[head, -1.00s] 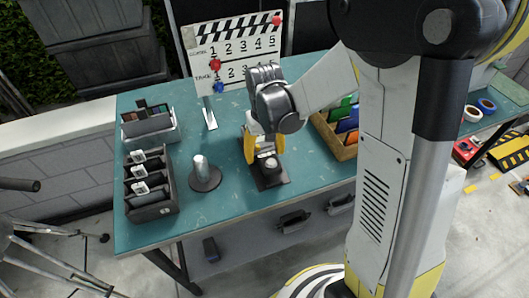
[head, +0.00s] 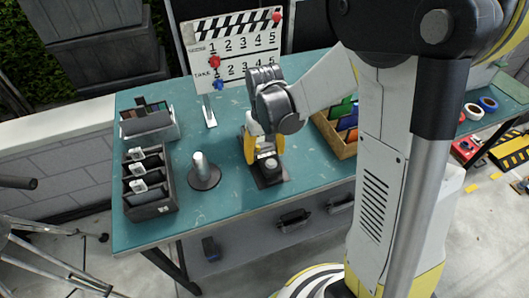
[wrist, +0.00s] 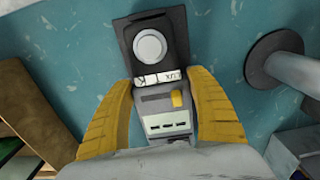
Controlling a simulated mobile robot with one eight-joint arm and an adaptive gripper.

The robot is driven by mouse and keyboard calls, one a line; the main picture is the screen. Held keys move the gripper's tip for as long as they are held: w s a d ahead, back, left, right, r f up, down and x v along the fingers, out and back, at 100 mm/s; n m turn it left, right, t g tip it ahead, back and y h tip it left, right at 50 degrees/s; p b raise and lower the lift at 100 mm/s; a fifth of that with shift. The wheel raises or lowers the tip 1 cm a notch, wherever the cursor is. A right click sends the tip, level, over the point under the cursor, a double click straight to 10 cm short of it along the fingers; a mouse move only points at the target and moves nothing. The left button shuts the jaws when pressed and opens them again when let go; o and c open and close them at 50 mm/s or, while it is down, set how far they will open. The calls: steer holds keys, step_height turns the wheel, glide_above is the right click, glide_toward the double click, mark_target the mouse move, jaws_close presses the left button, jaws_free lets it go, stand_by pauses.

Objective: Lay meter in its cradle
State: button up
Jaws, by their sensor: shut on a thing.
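The meter (wrist: 160,104) is a grey device with a yellow button, white LUX and K labels and a round pale dome at its far end. The dome (head: 269,163) also shows in the head view. The dark cradle (head: 272,182) is on the teal table, under the dome end, and its dark edge (wrist: 181,24) shows in the wrist view. My gripper (wrist: 160,80) has a yellow finger on each side of the meter's body and is shut on it. In the head view my gripper (head: 265,149) points down at the cradle. I cannot tell whether the meter is fully seated.
A round metal post on a disc base (head: 204,176) stands left of the cradle. A divided black box (head: 151,208) and a tray with a colour chart (head: 165,133) are farther left. A clapperboard (head: 240,45) stands behind; a wooden box (head: 340,149) is at right.

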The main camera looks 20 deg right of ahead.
mark_target(265, 150)
steer(key=shift+f, duration=0.15)
steer(key=shift+f+b, duration=0.75)
steer(key=shift+b, duration=0.1)
steer(key=o, duration=1.5)
step_height(265, 150, up, 12)
